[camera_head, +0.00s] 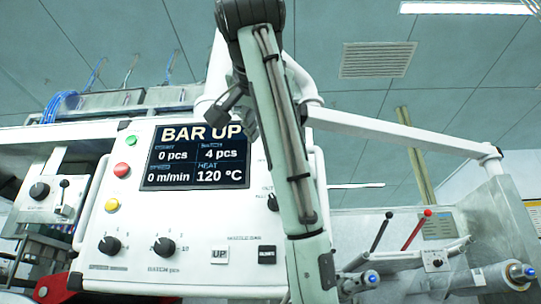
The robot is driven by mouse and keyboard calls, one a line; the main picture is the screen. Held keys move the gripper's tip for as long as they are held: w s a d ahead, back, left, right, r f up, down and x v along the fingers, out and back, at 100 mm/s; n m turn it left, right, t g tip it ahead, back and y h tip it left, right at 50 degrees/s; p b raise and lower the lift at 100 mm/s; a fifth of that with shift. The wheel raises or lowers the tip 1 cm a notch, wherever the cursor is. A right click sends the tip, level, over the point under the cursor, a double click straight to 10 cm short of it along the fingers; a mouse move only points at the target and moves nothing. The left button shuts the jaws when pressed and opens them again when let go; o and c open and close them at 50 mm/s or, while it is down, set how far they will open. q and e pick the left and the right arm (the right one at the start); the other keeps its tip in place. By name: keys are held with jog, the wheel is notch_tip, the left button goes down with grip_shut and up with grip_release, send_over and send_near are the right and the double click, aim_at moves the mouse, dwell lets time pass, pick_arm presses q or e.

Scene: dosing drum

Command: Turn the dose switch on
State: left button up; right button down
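No label that I can read names the dose switch. A small toggle switch (437,263) sits on a white box at the right, below two levers. Another small black switch (64,184) sits on a white box at the far left, beside a round knob. I cannot tell which is the dose switch, or the position of either. One of my arms rises from the bottom across the right part of the panel. Its dark gripper (236,106) seems to hang beside the display's right edge; its fingers are unclear. It is far from both switches. My other gripper is not visible.
The white panel (195,210) carries a display (196,156) reading "BAR UP", red, green and yellow buttons and black knobs. Black (381,231) and red-tipped (417,230) levers stand at the right. A white bar (395,131) crosses above them. My arm hides part of the panel.

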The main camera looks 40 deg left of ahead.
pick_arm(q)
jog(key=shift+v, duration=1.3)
